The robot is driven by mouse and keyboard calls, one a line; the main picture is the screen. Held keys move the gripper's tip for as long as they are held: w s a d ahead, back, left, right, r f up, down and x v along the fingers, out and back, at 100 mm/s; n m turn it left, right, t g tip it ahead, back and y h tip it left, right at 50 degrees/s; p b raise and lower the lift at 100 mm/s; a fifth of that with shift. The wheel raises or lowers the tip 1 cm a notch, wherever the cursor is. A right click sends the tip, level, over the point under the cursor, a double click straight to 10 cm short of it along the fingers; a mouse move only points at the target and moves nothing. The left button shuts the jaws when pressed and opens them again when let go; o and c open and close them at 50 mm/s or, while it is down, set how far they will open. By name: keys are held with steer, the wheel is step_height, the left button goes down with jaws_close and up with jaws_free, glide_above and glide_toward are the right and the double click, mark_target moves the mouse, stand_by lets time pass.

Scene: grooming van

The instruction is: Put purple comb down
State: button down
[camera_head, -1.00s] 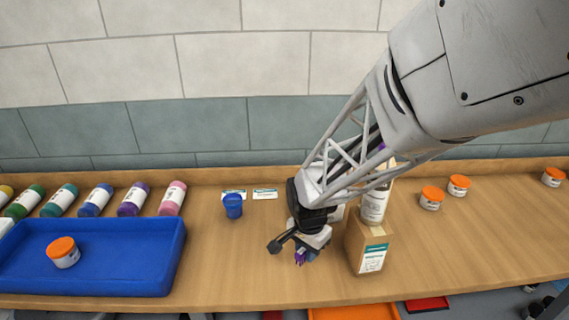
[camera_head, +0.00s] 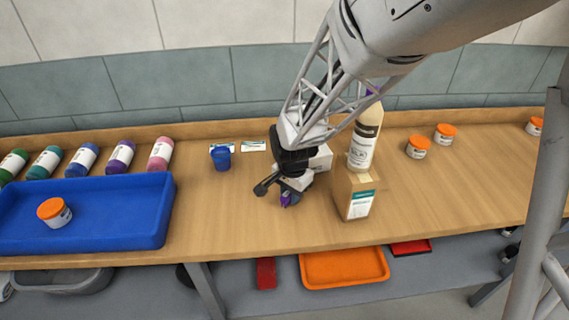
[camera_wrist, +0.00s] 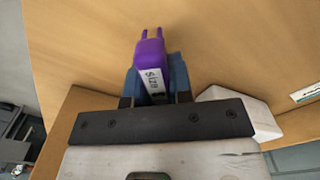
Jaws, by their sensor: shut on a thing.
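The purple comb (camera_wrist: 150,52) is held in my gripper (camera_wrist: 158,85), between its two blue fingers in the wrist view, with a white label on its side. In the head view the comb shows only as a small purple bit (camera_head: 287,199) at the tip of my gripper (camera_head: 290,195). My gripper is shut on it and stands over the wooden counter (camera_head: 240,220), left of a cardboard box. I cannot tell whether the comb touches the counter.
The cardboard box (camera_head: 355,195) and a white bottle (camera_head: 364,140) with a purple top stand close on the right. A blue cup (camera_head: 221,158) and a blue tray (camera_head: 120,243) with an orange-lidded jar (camera_head: 54,213) are left. Counter in front is clear.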

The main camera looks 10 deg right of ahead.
steer(key=shift+f, duration=0.95)
steer(key=shift+f, duration=0.2)
steer(key=c, duration=1)
jaws_free()
step_height(320, 180, up, 12)
steer(key=shift+r, duration=0.2)
